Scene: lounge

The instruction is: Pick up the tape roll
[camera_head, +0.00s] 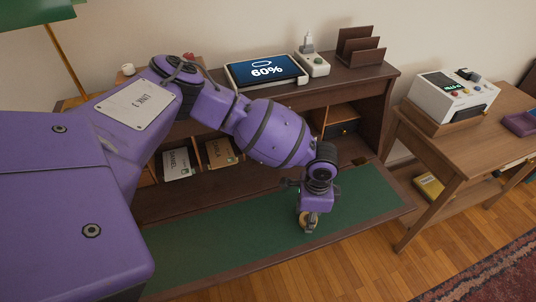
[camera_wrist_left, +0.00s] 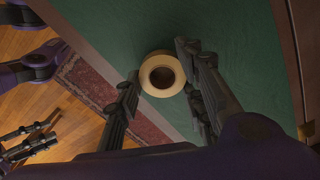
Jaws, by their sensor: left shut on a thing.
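The tape roll (camera_wrist_left: 162,74) is a pale cream ring with a dark hole, seen in the left wrist view between the fingertips of my left gripper (camera_wrist_left: 160,72). My left gripper is shut on it. In the head view the left gripper (camera_head: 309,222) points down over the green desk surface, with part of the tan tape roll (camera_head: 302,222) showing at its fingers. I cannot tell whether the roll touches the surface. My right gripper (camera_wrist_left: 33,139) shows at the left edge of the left wrist view, its fingers apart and empty, over the wooden floor.
The desk's green writing surface (camera_head: 210,243) is otherwise clear. Its upper shelf holds a tablet (camera_head: 266,70), a white power strip (camera_head: 313,64) and a brown file rack (camera_head: 360,48). Letters (camera_head: 177,164) stand in the cubbies. A side table (camera_head: 455,140) with a white device (camera_head: 452,97) is right.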

